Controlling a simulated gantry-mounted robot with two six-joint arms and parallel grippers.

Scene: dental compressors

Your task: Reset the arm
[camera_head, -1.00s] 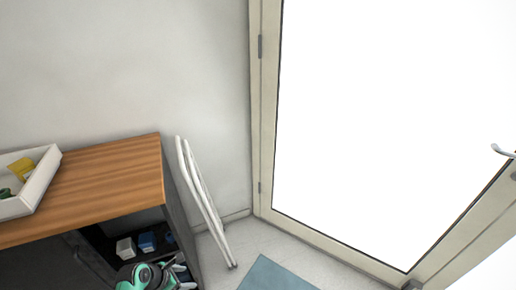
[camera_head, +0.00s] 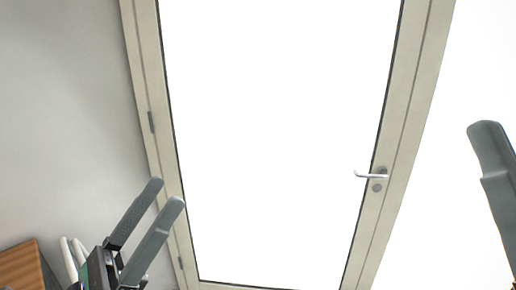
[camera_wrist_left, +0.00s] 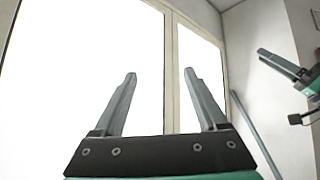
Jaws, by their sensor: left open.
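My left gripper (camera_head: 166,192) is raised in the lower left of the head view, with its two grey fingers apart and nothing between them. In the left wrist view its fingers (camera_wrist_left: 160,75) stand wide apart and empty in front of the bright glass. Part of my right gripper (camera_head: 488,130) shows as a grey finger at the right edge of the head view. The right gripper also shows at the right of the left wrist view (camera_wrist_left: 263,54), too small and edge-on to tell its opening.
A glass door (camera_head: 275,130) in a beige frame fills the middle, with a silver handle (camera_head: 372,174) at its right. A wooden cabinet top (camera_head: 25,268) and a folded white object (camera_head: 70,258) are at the lower left. A plain wall (camera_head: 60,110) is at the left.

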